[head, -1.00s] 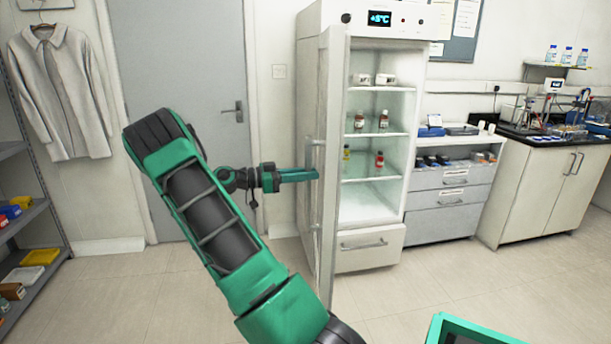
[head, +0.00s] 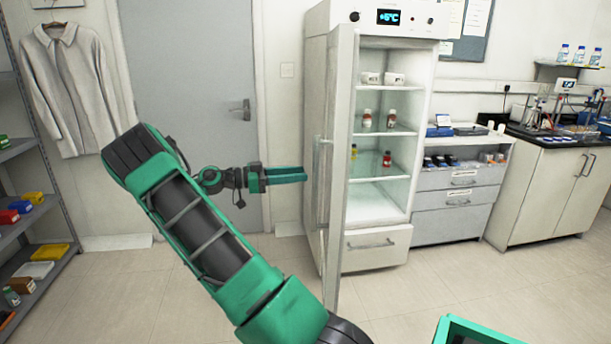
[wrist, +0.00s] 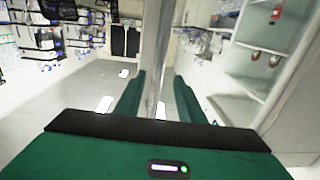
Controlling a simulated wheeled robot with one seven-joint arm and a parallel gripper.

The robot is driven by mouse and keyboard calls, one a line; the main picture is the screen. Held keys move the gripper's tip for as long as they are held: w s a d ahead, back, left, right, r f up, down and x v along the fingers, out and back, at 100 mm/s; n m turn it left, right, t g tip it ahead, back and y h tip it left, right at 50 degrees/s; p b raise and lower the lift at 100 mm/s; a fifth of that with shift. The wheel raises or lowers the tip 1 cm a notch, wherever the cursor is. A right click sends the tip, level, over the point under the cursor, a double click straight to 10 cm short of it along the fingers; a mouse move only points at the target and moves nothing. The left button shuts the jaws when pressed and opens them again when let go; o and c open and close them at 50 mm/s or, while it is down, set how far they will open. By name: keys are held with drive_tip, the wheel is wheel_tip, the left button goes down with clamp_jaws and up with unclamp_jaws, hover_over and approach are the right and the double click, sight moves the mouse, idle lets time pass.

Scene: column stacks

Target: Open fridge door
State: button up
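The fridge (head: 372,150) is a tall white cabinet with a lit display. Its door (head: 340,190) stands wide open, swung out toward me and seen nearly edge-on, so the shelves inside are exposed. The door handle (head: 319,185) is on the door's left side. My gripper (head: 305,174) is just left of the door at handle height, with a small gap to the handle. In the wrist view, my gripper's (wrist: 158,95) two green fingers are spread and empty. The door's edge (wrist: 160,45) shows between and beyond them, with the fridge interior on the right.
A grey drawer unit (head: 455,205) and a white bench (head: 550,190) stand right of the fridge. A grey room door (head: 190,85) is behind my arm. A shelf rack (head: 30,215) is at the far left. The floor (head: 440,285) ahead is clear.

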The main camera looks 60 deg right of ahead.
drive_tip(key=shift+v, duration=2.35)
drive_tip(key=shift+s+d, duration=0.1)
drive_tip(key=shift+d, duration=0.05)
drive_tip(key=s+a+f+n+t+y, duration=0.2)
drive_tip(key=s+n+t+y, duration=0.15)
drive_tip(key=s, duration=0.25)
drive_tip(key=s+a+f+n+t+y, duration=0.2)
drive_tip(key=s+n+t+y, duration=0.1)
drive_tip(key=s+n+y, duration=0.15)
drive_tip(key=s+a+n+t+y, duration=0.1)
drive_tip(key=s+a+n, duration=0.3)
drive_tip(key=a, duration=0.4)
drive_tip(key=s+a+f+n+t+y, duration=0.1)
drive_tip(key=s+a+n+t+y, duration=0.1)
drive_tip(key=a, duration=0.6)
drive_tip(key=s+a+n+t+y, duration=0.2)
drive_tip(key=s+a+n+t, duration=0.1)
drive_tip(key=s+a+n, duration=0.3)
drive_tip(key=a, duration=0.2)
drive_tip(key=shift+s+a+f, duration=0.2)
drive_tip(key=shift+s+a, duration=0.15)
drive_tip(key=shift+c, duration=0.6)
